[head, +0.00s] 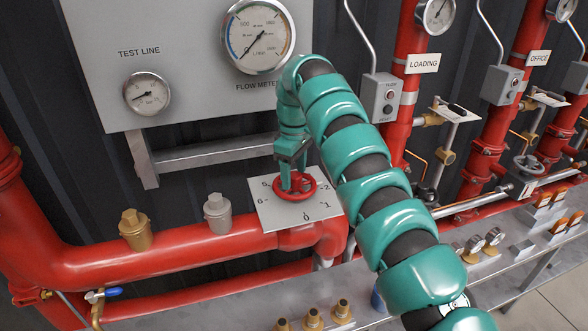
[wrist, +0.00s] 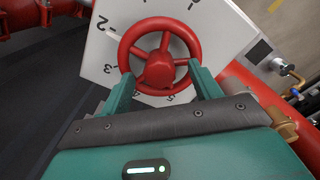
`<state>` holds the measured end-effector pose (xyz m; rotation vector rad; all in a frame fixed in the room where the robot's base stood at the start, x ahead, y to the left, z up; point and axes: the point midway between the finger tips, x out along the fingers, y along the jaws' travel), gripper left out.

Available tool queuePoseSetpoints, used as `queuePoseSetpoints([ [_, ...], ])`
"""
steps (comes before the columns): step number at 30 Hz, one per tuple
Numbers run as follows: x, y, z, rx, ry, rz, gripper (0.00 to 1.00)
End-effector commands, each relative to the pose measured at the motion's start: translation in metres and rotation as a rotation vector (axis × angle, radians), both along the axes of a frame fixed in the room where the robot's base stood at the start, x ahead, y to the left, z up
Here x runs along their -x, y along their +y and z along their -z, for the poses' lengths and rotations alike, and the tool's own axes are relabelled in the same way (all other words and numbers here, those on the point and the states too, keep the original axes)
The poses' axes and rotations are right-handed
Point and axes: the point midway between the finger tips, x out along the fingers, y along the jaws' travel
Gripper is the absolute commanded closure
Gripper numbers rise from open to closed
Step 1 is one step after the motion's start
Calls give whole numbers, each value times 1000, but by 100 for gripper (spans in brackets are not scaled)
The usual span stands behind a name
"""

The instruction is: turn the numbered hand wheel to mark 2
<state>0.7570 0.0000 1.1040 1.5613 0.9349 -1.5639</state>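The red hand wheel (head: 295,187) sits on a white number plate (head: 262,212) below the flow meter panel. In the head view the plate shows 0, 1, 2, 5 and 6; in the wrist view (wrist: 98,50) it shows 2, 3 and 5 among others. My gripper (head: 296,176) reaches down from above to the wheel. In the wrist view its two fingers (wrist: 162,72) stand wide apart, their tips over the left and right of the wheel's rim (wrist: 161,20). I cannot tell whether they touch it.
A thick red pipe (head: 160,262) runs under the plate, with a brass cap (head: 134,228) and a grey cap (head: 217,212) to the left. A grey bracket (head: 215,154) crosses behind. Red risers with gauges and valves stand to the right. A metal shelf (head: 400,312) with brass fittings lies below.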

Motion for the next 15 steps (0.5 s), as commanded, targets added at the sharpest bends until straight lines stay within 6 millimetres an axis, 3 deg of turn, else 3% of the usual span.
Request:
queuePoseSetpoints([
  [8, 0, 0, -2, 0, -1, 1, 38],
  [15, 0, 1, -21, 0, -1, 1, 38],
])
